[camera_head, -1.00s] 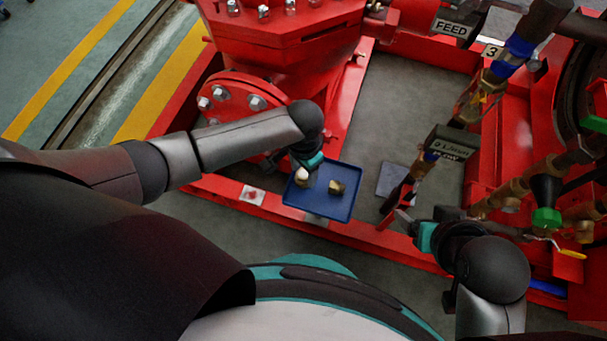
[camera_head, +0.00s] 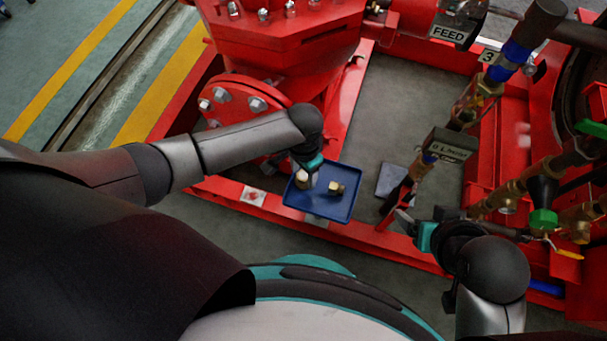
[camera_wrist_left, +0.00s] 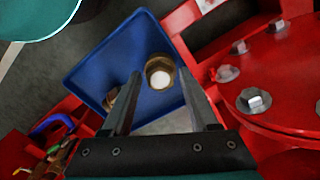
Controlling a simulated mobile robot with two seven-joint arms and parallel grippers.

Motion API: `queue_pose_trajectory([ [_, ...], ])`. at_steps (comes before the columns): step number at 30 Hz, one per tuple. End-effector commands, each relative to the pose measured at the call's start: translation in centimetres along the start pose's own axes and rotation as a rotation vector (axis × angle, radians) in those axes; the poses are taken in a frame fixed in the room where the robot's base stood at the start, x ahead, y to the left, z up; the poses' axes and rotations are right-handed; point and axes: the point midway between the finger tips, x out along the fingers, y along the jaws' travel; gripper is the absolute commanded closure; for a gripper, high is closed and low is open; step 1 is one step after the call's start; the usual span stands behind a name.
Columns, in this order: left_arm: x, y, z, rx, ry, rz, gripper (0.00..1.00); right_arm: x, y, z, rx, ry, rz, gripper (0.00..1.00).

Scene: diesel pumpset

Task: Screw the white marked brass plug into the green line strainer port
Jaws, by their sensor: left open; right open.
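The white marked brass plug (camera_head: 304,182) stands in the blue tray, its white face up in the left wrist view (camera_wrist_left: 160,78). A second brass plug (camera_head: 336,188) lies to its right in the head view and shows dark beside a finger in the wrist view (camera_wrist_left: 110,99). My left gripper (camera_wrist_left: 157,74) is open, its fingers pointing at the tray with the white marked plug between their tips in the picture; I cannot tell if they touch it. My right gripper (camera_head: 406,222) is open near the pipework. A green part (camera_head: 545,218) sits on brass pipework at right; I cannot make out the strainer port.
The blue tray (camera_head: 318,207) rests at the red frame's front rail (camera_head: 225,188). A red flanged housing (camera_wrist_left: 285,85) is close to the left gripper. Labelled pipes with a blue band (camera_head: 516,50) stand at right. Grey floor inside the frame (camera_head: 385,110) is mostly clear.

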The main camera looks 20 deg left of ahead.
Motion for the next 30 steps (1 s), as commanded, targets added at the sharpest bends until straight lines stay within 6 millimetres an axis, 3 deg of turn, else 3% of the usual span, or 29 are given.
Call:
queue_pose_trajectory([
  [26, 0.03, -0.02, 0.0, 0.001, 0.0, 0.0, 0.4, -0.66, 0.0, -0.38, 0.0, 0.0, 0.0, 0.24],
  [30, 0.02, -0.02, 0.0, 0.001, 0.0, 0.0, 0.56, -0.65, 0.01, -0.38, 0.0, 0.0, 0.0, 0.24],
])
